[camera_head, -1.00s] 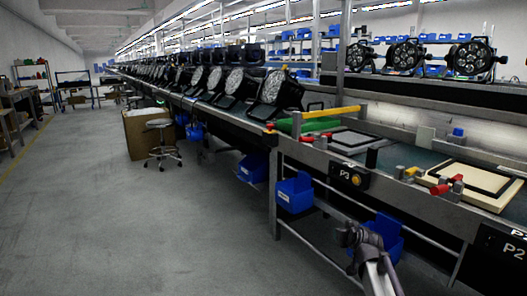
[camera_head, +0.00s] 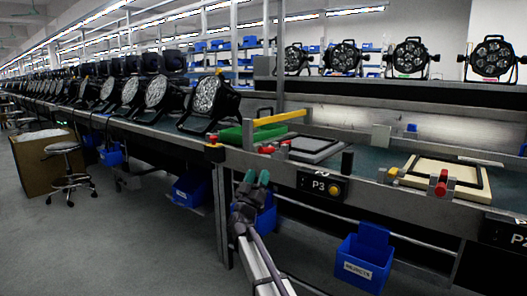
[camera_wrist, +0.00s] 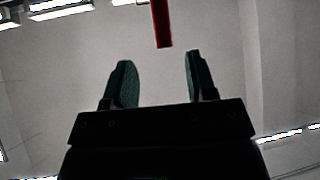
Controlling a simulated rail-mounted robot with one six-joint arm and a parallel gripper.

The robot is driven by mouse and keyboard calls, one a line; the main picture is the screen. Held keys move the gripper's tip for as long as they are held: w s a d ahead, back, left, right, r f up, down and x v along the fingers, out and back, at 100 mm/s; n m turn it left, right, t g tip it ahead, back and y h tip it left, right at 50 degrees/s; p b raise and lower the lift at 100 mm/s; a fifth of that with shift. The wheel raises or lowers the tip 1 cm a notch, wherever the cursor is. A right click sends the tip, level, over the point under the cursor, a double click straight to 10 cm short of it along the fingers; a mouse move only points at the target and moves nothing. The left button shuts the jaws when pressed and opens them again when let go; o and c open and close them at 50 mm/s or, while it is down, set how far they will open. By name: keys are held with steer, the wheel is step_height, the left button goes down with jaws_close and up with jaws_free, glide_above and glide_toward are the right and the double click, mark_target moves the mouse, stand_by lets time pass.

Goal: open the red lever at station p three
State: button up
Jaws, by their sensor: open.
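The P3 station label (camera_head: 320,186) is on the bench's front edge in the head view. A small red lever (camera_head: 266,150) sits on the edge to its left. My gripper (camera_head: 256,177) is open and empty, pointing up just below that lever in the picture. In the wrist view a red bar (camera_wrist: 161,22), which looks like the lever, reaches down from the top edge. It lies beyond and between my two dark green fingertips (camera_wrist: 158,82), apart from them. Its upper end is out of frame.
A red-topped knob (camera_head: 440,182) and a pale framed board (camera_head: 450,176) are to the right. Blue bins (camera_head: 364,262) hang below the bench.

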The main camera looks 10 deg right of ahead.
mark_target(266, 151)
steer(key=p+x, duration=0.6)
steer(key=x, duration=0.4)
steer(key=shift+w+r+p, duration=0.15)
steer(key=shift+p, duration=0.25)
jaws_close()
